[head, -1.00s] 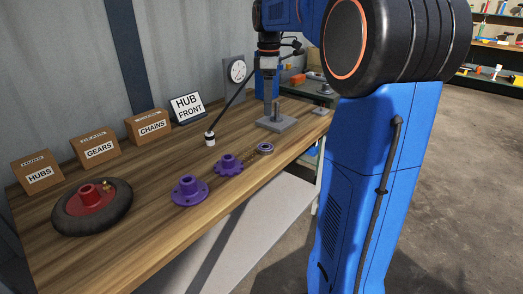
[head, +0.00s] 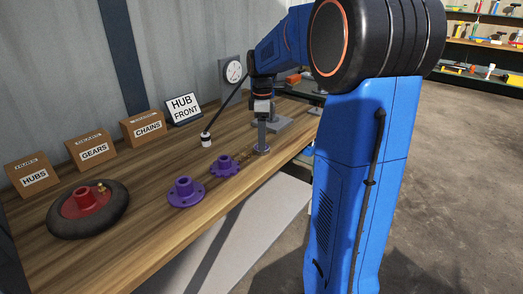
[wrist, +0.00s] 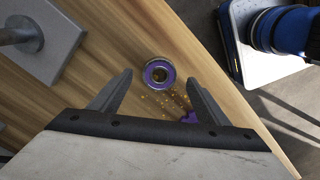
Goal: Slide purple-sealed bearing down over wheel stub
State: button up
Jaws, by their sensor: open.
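The purple-sealed bearing (wrist: 148,73) lies flat on the wooden bench in the wrist view, its metal ring around a purple seal and dark bore. My gripper (wrist: 160,78) is open, with one finger on each side of the bearing and no visible contact. In the head view my gripper (head: 262,146) points down over the bearing (head: 261,151) and partly hides it. The wheel (head: 58,222) lies flat at the left of the bench, a black tyre with a red hub. Its red stub (head: 83,202) points up, with a small brass piece beside it.
Two purple flanged parts, a larger (head: 186,194) and a smaller (head: 224,167), stand between wheel and bearing. A grey post stand (wrist: 62,40) is close to my gripper. Labelled boxes (head: 91,151) and a HUB FRONT sign (head: 184,109) line the back.

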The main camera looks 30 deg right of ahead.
aim_at(256, 151)
jog(key=shift+w+a+f, duration=0.1)
jog(key=shift+f, duration=1.5)
jog(key=c, duration=1.3)
jog(key=shift+c, duration=0.2)
jog(key=shift+r, duration=0.1)
